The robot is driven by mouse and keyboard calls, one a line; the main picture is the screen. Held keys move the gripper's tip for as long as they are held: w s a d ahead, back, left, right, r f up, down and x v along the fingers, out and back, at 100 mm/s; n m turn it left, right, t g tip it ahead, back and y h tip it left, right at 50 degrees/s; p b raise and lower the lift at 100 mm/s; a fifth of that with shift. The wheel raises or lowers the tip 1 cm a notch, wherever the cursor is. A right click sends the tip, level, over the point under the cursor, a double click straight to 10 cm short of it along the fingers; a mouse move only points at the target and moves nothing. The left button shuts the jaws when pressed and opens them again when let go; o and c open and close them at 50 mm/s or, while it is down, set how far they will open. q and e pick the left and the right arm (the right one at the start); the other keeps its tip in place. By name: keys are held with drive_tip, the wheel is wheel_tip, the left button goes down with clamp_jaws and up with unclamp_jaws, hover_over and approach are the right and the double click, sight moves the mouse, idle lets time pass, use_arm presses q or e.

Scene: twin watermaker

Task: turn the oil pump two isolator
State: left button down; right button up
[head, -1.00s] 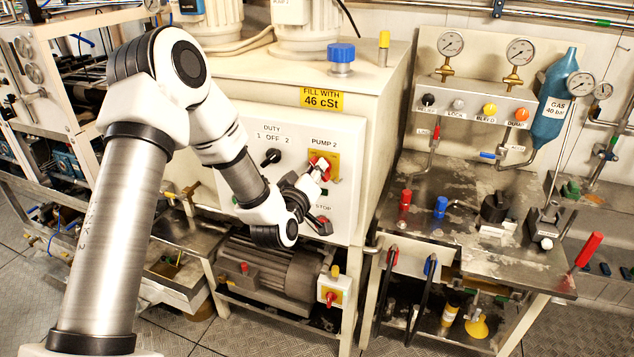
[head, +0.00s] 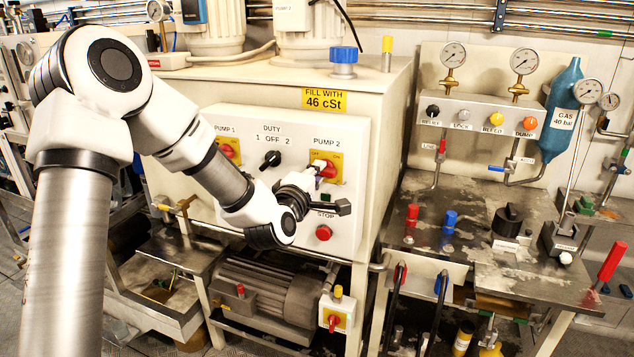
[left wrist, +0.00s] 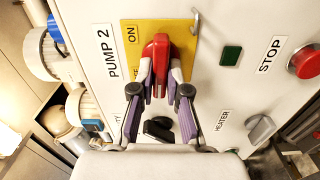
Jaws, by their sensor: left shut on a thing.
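The pump 2 isolator is a yellow plate (head: 330,158) with a red handle (head: 327,169) under the PUMP 2 label on the white panel. In the left wrist view the yellow plate (left wrist: 182,32) carries an ON mark, and the red handle (left wrist: 158,55) runs roughly parallel to the PUMP 2 lettering. My left gripper (head: 320,174) is at the handle. In the left wrist view its two purple-padded fingers (left wrist: 163,72) are shut on the near end of the handle, one on each side. The fingers hide part of the handle in the head view. My right gripper is not in view.
A steel bench (head: 470,235) with valves stands to the right.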

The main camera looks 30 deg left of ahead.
use_arm(q)
drive_tip(key=shift+d+f+n, duration=0.1)
drive_tip(key=shift+f+n, duration=0.1)
drive_tip(key=shift+n, duration=0.1)
drive_tip(key=c, duration=1.2)
unclamp_jaws()
drive_tip(key=shift+o, duration=0.2)
drive_tip(key=shift+r, duration=0.1)
drive_tip(key=shift+s, duration=0.1)
drive_tip(key=v, duration=0.7)
drive_tip(key=shift+s, duration=0.25)
